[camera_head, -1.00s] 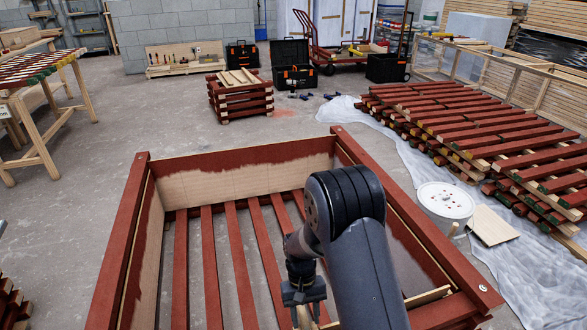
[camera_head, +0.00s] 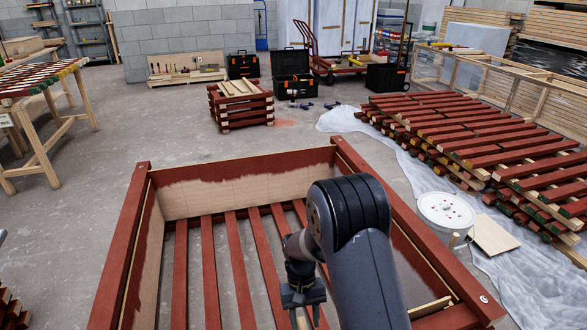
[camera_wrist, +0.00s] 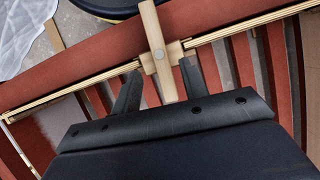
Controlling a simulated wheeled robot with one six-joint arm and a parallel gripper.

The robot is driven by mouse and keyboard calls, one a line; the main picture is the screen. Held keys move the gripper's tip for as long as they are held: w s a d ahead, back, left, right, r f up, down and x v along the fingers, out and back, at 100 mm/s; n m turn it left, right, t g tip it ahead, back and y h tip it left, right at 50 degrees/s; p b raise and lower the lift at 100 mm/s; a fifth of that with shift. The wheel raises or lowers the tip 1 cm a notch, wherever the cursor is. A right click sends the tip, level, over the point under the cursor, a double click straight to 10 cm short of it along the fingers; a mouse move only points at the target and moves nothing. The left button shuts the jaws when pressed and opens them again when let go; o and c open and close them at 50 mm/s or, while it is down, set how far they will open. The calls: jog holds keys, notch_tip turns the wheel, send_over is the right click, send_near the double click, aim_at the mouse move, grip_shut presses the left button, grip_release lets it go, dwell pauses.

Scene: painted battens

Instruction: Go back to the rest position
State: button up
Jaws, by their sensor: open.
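My gripper (camera_head: 303,297) hangs over the right part of a large red-painted slatted crate (camera_head: 210,165), whose walls still show bare wood in patches. In the wrist view my gripper (camera_wrist: 160,72) is open, its two dark fingers apart. A pale wooden handle (camera_wrist: 151,25) with a short crosspiece runs between the fingers, with gaps on both sides. It lies across the crate's red rail (camera_wrist: 90,58). What the handle belongs to is not clear. My forearm hides part of the crate's right side in the head view.
A white bucket (camera_head: 446,212) and a pale board (camera_head: 494,236) stand right of the crate. Red battens (camera_head: 480,140) are stacked on plastic sheeting (camera_head: 505,285). A trestle table (camera_head: 40,135) is at left. Bare floor (camera_head: 110,140) lies left and beyond.

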jog(key=p+v, duration=0.1)
jog(key=v, duration=0.5)
jog(key=b+x, duration=0.2)
jog(key=x, duration=0.9)
jog(key=shift+f+b, duration=0.15)
jog(key=shift+b, duration=0.25)
jog(key=shift+w+d+m+y, duration=0.1)
jog(key=shift+m+y, duration=0.2)
jog(key=shift+m, duration=0.4)
jog(key=m, duration=0.2)
jog(key=m+y, duration=0.1)
jog(key=m, duration=0.1)
jog(key=shift+d+r+y+b, duration=0.2)
jog(key=shift+y+b, duration=0.1)
jog(key=shift+b, duration=0.1)
jog(key=m+y, duration=0.1)
jog(key=m, duration=0.2)
jog(key=shift+t, duration=0.3)
jog(key=shift+d, duration=0.1)
